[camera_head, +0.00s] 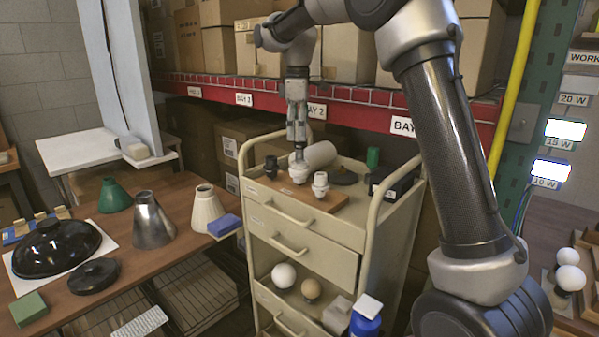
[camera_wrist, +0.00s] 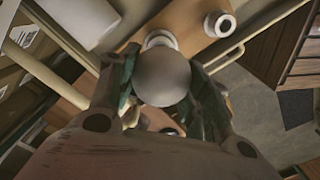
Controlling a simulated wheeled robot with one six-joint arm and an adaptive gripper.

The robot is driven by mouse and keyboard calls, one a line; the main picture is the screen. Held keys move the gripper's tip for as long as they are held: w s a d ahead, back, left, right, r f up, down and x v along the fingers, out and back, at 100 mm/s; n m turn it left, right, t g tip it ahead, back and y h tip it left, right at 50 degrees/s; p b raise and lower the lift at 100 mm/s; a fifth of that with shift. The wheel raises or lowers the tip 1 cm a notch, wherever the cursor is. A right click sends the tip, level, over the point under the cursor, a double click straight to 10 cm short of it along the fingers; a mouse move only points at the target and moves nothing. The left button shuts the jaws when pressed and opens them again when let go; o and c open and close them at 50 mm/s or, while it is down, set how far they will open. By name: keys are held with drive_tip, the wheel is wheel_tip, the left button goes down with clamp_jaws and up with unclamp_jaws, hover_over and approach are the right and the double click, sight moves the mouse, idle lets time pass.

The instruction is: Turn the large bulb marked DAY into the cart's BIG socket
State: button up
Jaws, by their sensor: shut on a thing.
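My gripper (camera_head: 297,138) points down over the cart's wooden board (camera_head: 328,203). It is shut on a large, pale, round bulb (camera_wrist: 163,78), which fills the space between the fingers in the wrist view. A white socket (camera_head: 299,173) stands directly under the gripper, and its rim shows beyond the bulb in the wrist view (camera_wrist: 160,39). I cannot tell whether the bulb's base is inside it. A second white socket (camera_head: 320,186) stands to the right, and a dark socket (camera_head: 271,166) to the left. No DAY or BIG marking is readable.
The cart top (camera_head: 338,228) also bears a white cylinder (camera_head: 320,155), a black disc (camera_head: 343,176) and a black box (camera_head: 396,184). Cart rails (camera_head: 376,212) rise at both sides. Two round bulbs (camera_head: 284,275) lie on the lower shelf. Lampshades (camera_head: 154,224) stand on the left table.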

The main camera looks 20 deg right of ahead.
sight(298, 142)
idle(0.3)
drive_tip(key=shift+f, duration=1.2)
drive_tip(key=shift+f, duration=0.55)
idle(1.0)
drive_tip(key=shift+o, duration=0.7)
drive_tip(key=shift+c, duration=0.7)
drive_tip(key=shift+f, duration=0.15)
